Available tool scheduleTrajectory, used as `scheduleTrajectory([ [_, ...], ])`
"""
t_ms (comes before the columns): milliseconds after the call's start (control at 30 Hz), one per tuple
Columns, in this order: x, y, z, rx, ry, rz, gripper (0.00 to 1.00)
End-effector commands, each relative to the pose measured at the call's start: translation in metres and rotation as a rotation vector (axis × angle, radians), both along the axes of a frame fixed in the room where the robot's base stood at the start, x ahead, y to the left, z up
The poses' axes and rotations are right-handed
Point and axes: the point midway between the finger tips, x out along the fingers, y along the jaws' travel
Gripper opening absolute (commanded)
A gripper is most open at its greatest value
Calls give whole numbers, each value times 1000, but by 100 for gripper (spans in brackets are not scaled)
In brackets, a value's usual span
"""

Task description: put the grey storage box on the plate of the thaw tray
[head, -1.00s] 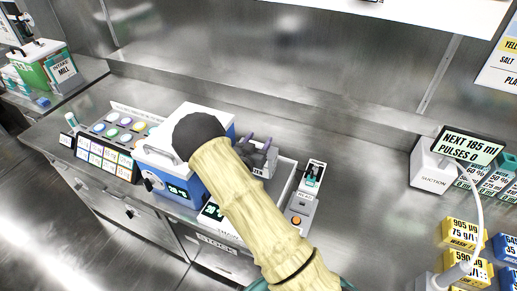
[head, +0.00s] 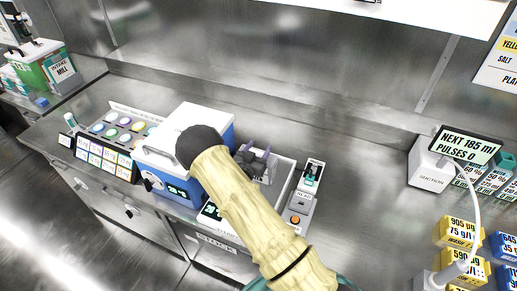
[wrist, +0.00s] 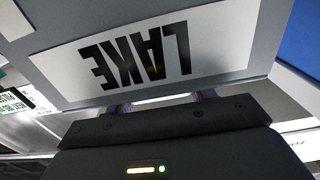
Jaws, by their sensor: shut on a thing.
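The grey storage box (wrist: 70,40) fills the upper wrist view, with a white label that reads LAKE upside down. In the head view the box (head: 262,166) shows small beside my pale arm, which hides part of it. My gripper (wrist: 163,101) is shut on the box; its purple fingers also show in the head view (head: 257,154). The thaw tray (head: 287,172) is a pale-rimmed unit with a display at its front, partly behind my arm. The box is over the tray's area; I cannot tell whether it touches the plate.
A blue and white unit (head: 180,135) with a display stands just left of the tray. A narrow grey device (head: 300,205) with an orange button stands close on the right. The counter farther right is clear up to the suction unit (head: 428,172).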

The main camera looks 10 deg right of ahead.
Motion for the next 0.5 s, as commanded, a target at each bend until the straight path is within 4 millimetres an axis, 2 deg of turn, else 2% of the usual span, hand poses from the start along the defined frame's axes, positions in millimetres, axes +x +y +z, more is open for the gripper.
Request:
scheduleTrajectory([
  [33, 0, 0, -2, -1, -1, 0, 7],
  [67, 0, 0, -1, 0, 0, 0, 60],
  [133, 0, 0, -1, 0, 0, 0, 74],
  [500, 0, 0, 1, 0, 0, 0, 76],
])
